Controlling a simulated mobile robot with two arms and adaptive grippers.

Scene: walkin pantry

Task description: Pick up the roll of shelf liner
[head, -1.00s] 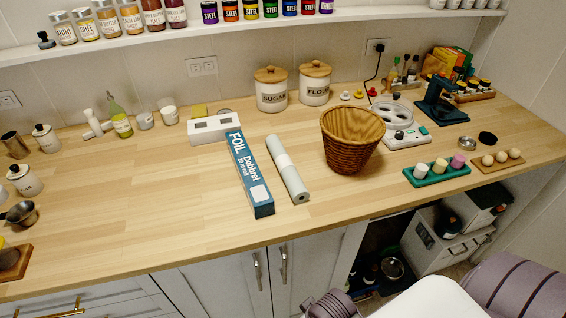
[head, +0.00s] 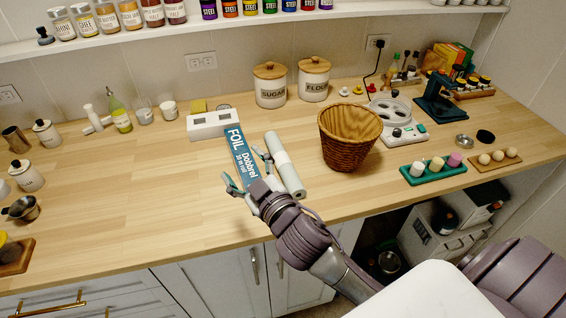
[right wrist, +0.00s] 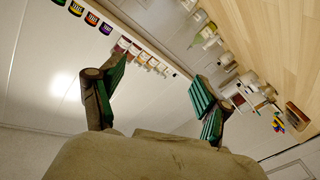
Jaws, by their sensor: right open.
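The roll of shelf liner (head: 285,166) is a pale grey-white tube lying on the wooden counter, angled from back left to front right. The blue foil box (head: 241,155) lies just to its left. My right gripper (head: 246,170) is open and empty, with green-padded fingers. In the head view it covers the front part of the foil box and one finger shows close to the roll's left side. I cannot tell its height above the counter. The right wrist view shows the open fingers (right wrist: 160,95) with nothing between them; the roll is not in that view. My left gripper is not in view.
A wicker basket (head: 350,152) stands right of the roll. Sugar (head: 270,90) and flour (head: 313,84) canisters and a white block-like device (head: 212,124) are behind. A green tray (head: 432,178) is at the right.

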